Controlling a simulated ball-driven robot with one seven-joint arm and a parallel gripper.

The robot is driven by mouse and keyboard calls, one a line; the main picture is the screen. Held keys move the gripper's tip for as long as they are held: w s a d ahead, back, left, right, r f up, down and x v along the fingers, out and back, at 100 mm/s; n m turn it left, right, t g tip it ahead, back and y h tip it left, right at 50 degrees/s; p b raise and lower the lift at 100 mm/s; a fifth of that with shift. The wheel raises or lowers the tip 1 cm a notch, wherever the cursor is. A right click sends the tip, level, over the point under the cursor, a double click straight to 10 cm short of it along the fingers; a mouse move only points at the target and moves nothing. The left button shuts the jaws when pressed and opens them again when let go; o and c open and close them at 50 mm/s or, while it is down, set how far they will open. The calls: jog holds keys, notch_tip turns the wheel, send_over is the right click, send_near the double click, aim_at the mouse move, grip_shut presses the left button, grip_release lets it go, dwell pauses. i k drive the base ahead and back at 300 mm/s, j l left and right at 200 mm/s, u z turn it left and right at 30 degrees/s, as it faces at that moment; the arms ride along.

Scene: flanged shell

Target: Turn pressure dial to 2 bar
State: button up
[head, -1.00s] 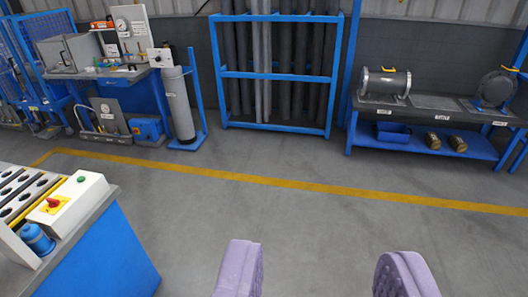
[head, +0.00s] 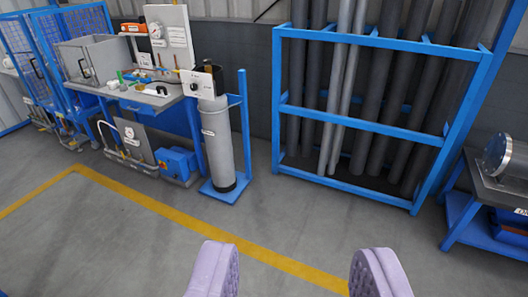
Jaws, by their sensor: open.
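My gripper (head: 292,262) shows as two lilac padded fingers at the bottom of the view, wide apart with nothing between them. A white box with a dark round knob (head: 194,86) sits by the top of a grey cylinder (head: 218,140), well ahead and to the left. A round gauge (head: 177,36) is on an upright white panel above the workbench (head: 150,97). Another round gauge (head: 129,132) is on a unit on the floor below. Which of these is the pressure dial, and any setting, is too small to tell. My gripper is far from all of them.
A blue rack (head: 365,126) of tall grey pipes stands against the back wall. A dark bench (head: 500,190) is at the right edge. Blue mesh fencing (head: 85,40) is at the far left. The grey floor ahead is clear, crossed by a yellow line (head: 180,226).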

aim_at(194, 87)
jog(key=i+u, duration=0.2)
jog(key=i, duration=0.3)
jog(key=i+l+u, duration=0.2)
jog(key=i, duration=0.3)
jog(key=i+l+u, duration=0.2)
jog(key=i, duration=0.3)
jog(key=i+l+u, duration=0.15)
jog(key=i, duration=0.35)
jog(key=i+j, duration=0.1)
jog(key=i, duration=0.35)
jog(key=i+j+z, duration=0.1)
jog(key=i, duration=0.35)
jog(key=i+j, duration=0.2)
jog(key=i, duration=0.25)
jog(key=i+j+z, duration=0.1)
jog(key=i, duration=0.35)
jog(key=i+j+z, duration=0.1)
jog(key=i+j, duration=0.15)
jog(key=i, duration=0.2)
